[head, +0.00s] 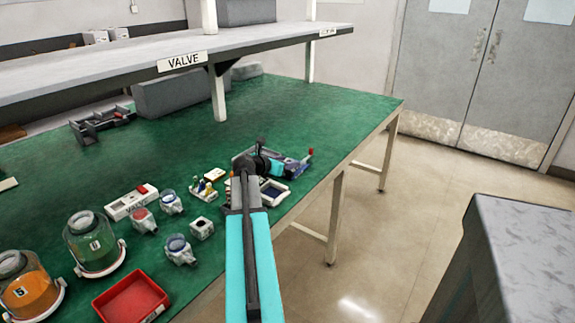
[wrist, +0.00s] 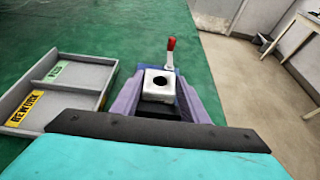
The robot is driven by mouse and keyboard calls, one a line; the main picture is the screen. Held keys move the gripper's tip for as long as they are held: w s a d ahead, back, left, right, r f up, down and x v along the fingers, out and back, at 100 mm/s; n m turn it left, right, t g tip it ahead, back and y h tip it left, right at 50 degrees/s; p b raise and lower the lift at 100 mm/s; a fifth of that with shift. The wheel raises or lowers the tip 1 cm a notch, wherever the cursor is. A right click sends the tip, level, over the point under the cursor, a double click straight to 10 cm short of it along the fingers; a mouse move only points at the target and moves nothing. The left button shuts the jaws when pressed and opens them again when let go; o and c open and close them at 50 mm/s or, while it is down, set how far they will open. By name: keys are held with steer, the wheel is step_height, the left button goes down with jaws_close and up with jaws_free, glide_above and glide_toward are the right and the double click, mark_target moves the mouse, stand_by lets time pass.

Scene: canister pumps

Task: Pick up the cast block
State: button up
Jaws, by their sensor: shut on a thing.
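The cast block (wrist: 158,83) is a pale metal block with a round dark hole in its top. In the wrist view it sits between the two purplish fingers of my gripper (wrist: 162,97), which are shut on it. In the head view my gripper (head: 284,166) is over the green bench near its right edge, and the held block is hard to make out there. A fixture with a red-tipped lever (wrist: 171,44) stands just beyond the block. The lever also shows in the head view (head: 311,152). I cannot tell whether the block touches the fixture.
A grey two-part tray (wrist: 45,100) with yellow and green labels lies left of my gripper. Another pale block with a hole (head: 202,228), jars, small pumps and a red bin (head: 131,298) stand nearer on the bench. The bench's far middle is clear.

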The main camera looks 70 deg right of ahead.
steer(key=shift+r, duration=0.2)
steer(key=shift+r, duration=1.4)
steer(key=shift+s+a+r, duration=0.15)
steer(key=shift+s+r, duration=0.05)
steer(key=s+a+b, duration=0.1)
steer(key=s+a, duration=0.7)
steer(key=s, duration=0.1)
steer(key=shift+s+a+r, duration=0.2)
steer(key=shift+a+r, duration=0.15)
steer(key=shift+r, duration=0.05)
steer(key=shift+s+b, duration=0.1)
steer(key=shift+b, duration=0.85)
steer(key=b, duration=0.5)
steer(key=shift+s+a, duration=0.15)
steer(key=shift+s, duration=0.15)
steer(key=a+b, duration=0.1)
steer(key=b, duration=0.6)
steer(key=shift+s+r, duration=0.1)
steer(key=shift+s, duration=0.3)
steer(key=shift+s+a+r+b, duration=0.1)
steer(key=shift+a+r+b, duration=0.15)
steer(key=shift+b, duration=0.6)
